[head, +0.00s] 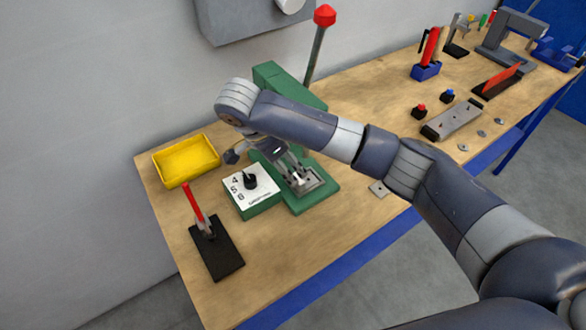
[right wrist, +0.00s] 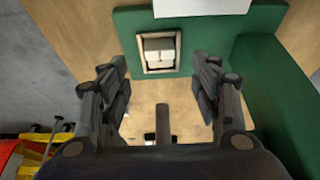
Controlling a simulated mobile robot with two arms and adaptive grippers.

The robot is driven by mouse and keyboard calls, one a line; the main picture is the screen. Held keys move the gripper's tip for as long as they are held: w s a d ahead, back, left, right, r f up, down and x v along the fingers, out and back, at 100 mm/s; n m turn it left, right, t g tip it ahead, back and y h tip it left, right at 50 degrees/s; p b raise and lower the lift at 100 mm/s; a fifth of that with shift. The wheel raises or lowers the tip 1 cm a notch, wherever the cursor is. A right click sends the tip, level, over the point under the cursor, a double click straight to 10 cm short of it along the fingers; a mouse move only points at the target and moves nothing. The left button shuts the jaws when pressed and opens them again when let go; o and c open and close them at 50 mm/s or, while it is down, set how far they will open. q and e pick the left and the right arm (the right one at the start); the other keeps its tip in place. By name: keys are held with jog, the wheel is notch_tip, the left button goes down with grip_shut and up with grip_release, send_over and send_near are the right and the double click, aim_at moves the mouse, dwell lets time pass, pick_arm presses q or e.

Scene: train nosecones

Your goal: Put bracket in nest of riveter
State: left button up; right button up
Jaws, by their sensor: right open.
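The green riveter (head: 275,80) stands on the wooden table, its lever topped by a red ball. My right gripper (head: 292,176) is over its green base, fingers pointing down at a grey metal plate (head: 312,187) on the base. In the right wrist view the open gripper (right wrist: 162,100) has nothing between its fingers. Ahead of them, a square frame (right wrist: 143,58) in the green base has a bright metal piece (right wrist: 160,48) inside; I cannot tell whether this is the nest with the bracket. A small square metal plate (head: 378,188) lies on the table beside the riveter.
A green box with a numbered white top (head: 263,189) is close left of the riveter base. A yellow tray (head: 185,160) and a black stand with a red handle (head: 216,254) are further left. Bare table lies in front of the riveter.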

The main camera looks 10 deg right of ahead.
pick_arm(q)
jog(key=shift+r+p, duration=0.4)
jog(key=shift+r, duration=0.4)
pick_arm(e)
jog(key=v, duration=0.4)
jog(key=shift+a+r, duration=0.15)
jog(key=shift+r, duration=0.15)
jog(key=shift+s+f, duration=0.1)
jog(key=shift+s, duration=0.05)
